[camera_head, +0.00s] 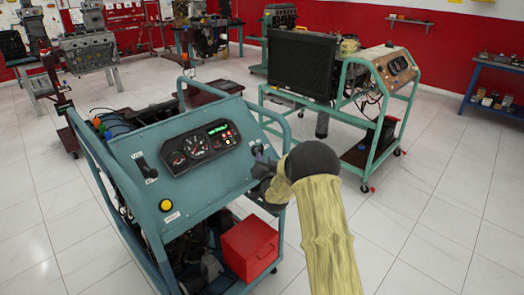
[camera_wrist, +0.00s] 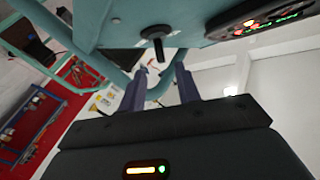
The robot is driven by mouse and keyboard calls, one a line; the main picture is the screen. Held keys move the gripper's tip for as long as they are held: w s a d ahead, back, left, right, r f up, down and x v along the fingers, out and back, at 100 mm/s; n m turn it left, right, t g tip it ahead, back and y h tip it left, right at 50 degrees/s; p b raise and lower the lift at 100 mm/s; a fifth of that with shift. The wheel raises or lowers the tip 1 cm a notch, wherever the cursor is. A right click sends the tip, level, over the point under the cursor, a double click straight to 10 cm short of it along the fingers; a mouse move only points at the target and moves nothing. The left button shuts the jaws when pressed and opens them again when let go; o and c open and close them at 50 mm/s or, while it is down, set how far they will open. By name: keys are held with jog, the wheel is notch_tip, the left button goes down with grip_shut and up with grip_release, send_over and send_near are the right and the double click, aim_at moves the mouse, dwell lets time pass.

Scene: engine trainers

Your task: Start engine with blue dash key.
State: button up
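The blue-teal dash panel (camera_head: 205,180) of the near engine trainer carries round gauges (camera_head: 192,146) with green, red and yellow lights lit. The lit gauge cluster also shows in the wrist view (camera_wrist: 268,20). A black key or switch (camera_wrist: 155,34) sticks out of the panel in the wrist view. In the head view, my gripper (camera_head: 262,164) is at the panel's right side and largely hides that spot. In the wrist view, my gripper's fingers (camera_wrist: 161,72) are apart with nothing between them. The key is just beyond their tips; I cannot tell if they touch it.
A black lever (camera_head: 147,169) and a yellow button (camera_head: 165,205) are on the panel's left side. A red box (camera_head: 249,247) sits low on the trainer frame. A second trainer with a radiator (camera_head: 302,64) stands behind. White tiled floor is clear at the right.

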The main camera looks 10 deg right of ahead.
aim_at(262, 151)
jog(key=shift+w, duration=3.25)
jog(key=shift+d, duration=0.15)
grip_shut()
